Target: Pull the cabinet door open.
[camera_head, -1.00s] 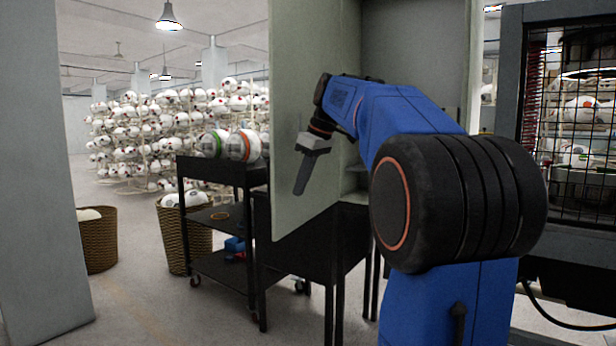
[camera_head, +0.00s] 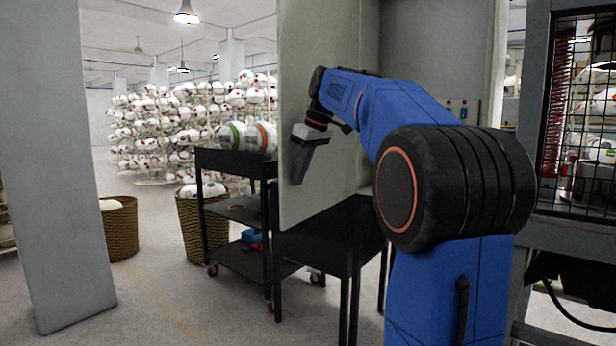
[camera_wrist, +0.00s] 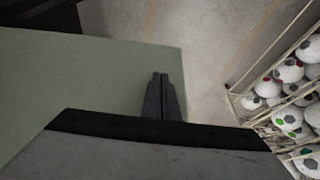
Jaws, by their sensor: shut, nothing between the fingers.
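The cabinet door (camera_head: 325,95) is a flat pale grey-green panel in the head view. It stands swung out from the cabinet (camera_head: 430,65), whose inside shows to the right. My gripper (camera_head: 297,180) is in front of the door's inner face, near its free edge, fingers pointing down. In the wrist view the closed fingers (camera_wrist: 163,78) overlap the door panel (camera_wrist: 85,85) close to its right edge. The fingers are shut and empty. I cannot tell whether they touch the door. No handle is visible, and my arm covers part of the cabinet.
A black cart (camera_head: 232,163) with balls on top stands left of the door. Wicker baskets (camera_head: 119,230) and a grey pillar (camera_head: 55,150) are further left. A caged machine (camera_head: 540,110) is at the right.

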